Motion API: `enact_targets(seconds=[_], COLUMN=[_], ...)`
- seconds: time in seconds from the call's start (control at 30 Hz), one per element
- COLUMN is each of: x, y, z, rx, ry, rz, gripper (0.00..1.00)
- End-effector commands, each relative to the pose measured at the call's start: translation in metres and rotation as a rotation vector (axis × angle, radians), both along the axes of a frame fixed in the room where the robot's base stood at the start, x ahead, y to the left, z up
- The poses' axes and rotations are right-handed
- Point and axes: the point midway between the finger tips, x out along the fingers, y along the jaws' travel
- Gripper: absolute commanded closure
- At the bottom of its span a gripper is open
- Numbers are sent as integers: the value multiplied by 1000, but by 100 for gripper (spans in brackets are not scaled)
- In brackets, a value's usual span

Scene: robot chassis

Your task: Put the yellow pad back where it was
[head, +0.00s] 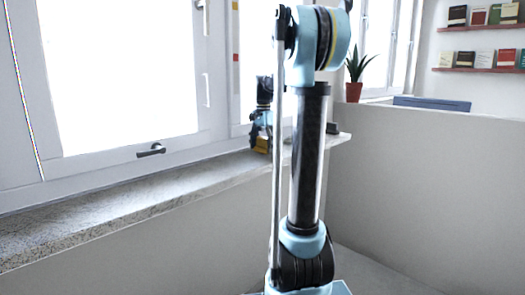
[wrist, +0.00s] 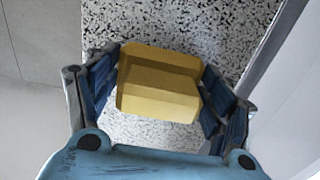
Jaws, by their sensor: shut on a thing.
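The yellow pad (wrist: 158,82) is a yellow block between the two fingers of my gripper (wrist: 160,95) in the wrist view. My gripper is shut on it, with a blue-padded finger on each side. Speckled stone of the window sill (wrist: 190,22) shows behind and below the pad. In the head view the pad (head: 262,145) shows small and partly hidden, under my gripper (head: 260,135) at the far part of the sill. I cannot tell whether the pad touches the sill.
The sill (head: 110,215) runs along the window, and its near part is bare. A window handle (head: 151,150) sticks out above it. A small dark object (head: 333,128) lies on the ledge right of my arm. A potted plant (head: 354,90) stands farther back on the low wall.

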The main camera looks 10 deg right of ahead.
Motion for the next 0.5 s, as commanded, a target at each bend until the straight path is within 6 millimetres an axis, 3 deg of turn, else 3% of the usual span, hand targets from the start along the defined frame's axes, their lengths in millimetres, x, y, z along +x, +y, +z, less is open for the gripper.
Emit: enact_targets(seconds=[0.1, 0.43, 0.47, 0.5], x=[0, 0, 0, 0], y=[0, 0, 0, 0], z=[-11, -13, -13, -13], rx=[0, 0, 0, 0], ry=[0, 0, 0, 0], rz=[0, 0, 0, 0], gripper=[60, 60, 21, 12])
